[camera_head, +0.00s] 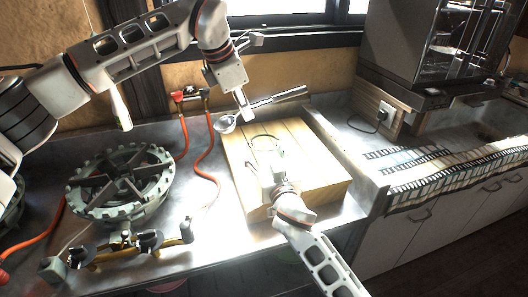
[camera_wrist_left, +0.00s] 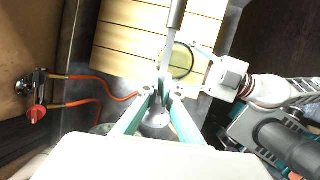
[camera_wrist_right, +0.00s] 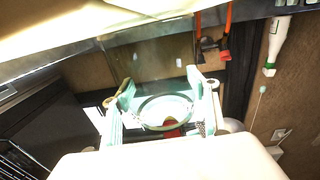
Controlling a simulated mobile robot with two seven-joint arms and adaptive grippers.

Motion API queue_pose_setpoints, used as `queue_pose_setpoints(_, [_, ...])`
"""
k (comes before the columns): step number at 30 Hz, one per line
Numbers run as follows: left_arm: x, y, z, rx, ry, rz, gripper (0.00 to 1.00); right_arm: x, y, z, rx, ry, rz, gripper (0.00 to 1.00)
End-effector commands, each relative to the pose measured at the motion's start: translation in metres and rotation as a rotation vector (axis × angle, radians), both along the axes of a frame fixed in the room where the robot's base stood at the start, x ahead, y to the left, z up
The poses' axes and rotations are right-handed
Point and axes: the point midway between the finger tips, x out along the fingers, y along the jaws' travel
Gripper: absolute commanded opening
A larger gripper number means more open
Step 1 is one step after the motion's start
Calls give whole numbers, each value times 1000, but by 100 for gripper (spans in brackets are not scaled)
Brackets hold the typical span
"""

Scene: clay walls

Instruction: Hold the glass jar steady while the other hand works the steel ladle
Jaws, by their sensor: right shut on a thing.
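The glass jar (camera_head: 265,148) stands on a pale wooden board (camera_head: 325,172). My right gripper (camera_head: 277,180) is shut on the jar from the near side. In the right wrist view the jar's round rim (camera_wrist_right: 166,111) shows between the two fingers. The steel ladle (camera_head: 278,98) has its bowl (camera_head: 225,124) at the board's left edge and its handle reaching right along the back. My left gripper (camera_head: 244,113) is at the ladle, just above the bowl. In the left wrist view the ladle's handle (camera_wrist_left: 175,40) runs between the close-set fingertips; I cannot tell whether they grip it.
A green round wheel-like device (camera_head: 120,183) stands left of the board. Red hoses (camera_head: 208,160) run between them from a valve (camera_head: 190,94) at the wall. A mat of striped cloth (camera_head: 455,170) and a glass-fronted machine (camera_head: 435,45) are on the right.

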Motion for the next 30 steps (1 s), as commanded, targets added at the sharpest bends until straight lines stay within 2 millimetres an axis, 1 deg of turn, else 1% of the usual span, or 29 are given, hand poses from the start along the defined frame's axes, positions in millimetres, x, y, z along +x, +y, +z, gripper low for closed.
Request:
queue_pose_setpoints(21, [0,0,-46,1,1,1,0,0,0,-1,-2,1,-1,27])
queue_pose_setpoints(25, [0,0,-52,1,0,0,0,0,0,-1,-2,1,-1,27])
queue_pose_setpoints(30, [0,0,-53,0,0,0,0,0,0,-1,-2,1,-1,27])
